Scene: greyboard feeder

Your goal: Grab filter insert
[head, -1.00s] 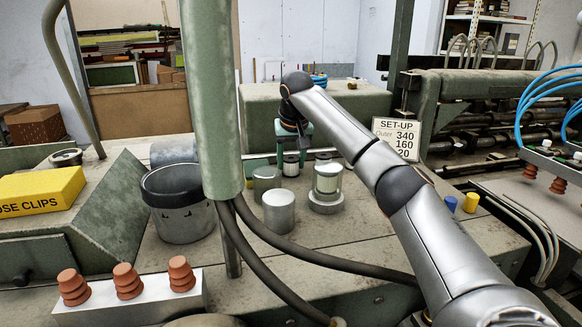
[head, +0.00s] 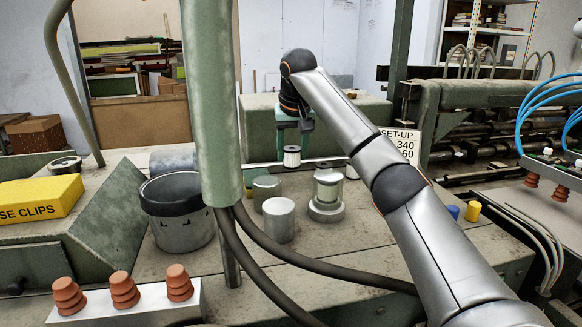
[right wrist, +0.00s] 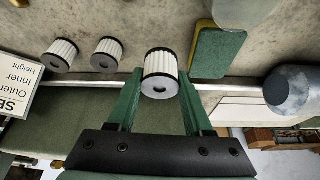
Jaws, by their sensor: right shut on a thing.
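A white pleated filter insert with dark end caps (head: 292,156) hangs upright below my right gripper (head: 292,143) in the head view. In the right wrist view this filter insert (right wrist: 160,64) sits between the green fingers of my right gripper (right wrist: 160,78), which is shut on it. Two more filter inserts stand free in the right wrist view, one at the far left (right wrist: 60,55) and one beside it (right wrist: 107,53). My left gripper is not in view.
A green upright post (head: 208,110) with dark hoses crosses the view. A SET-UP sign (head: 403,143) is partly behind my right arm.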

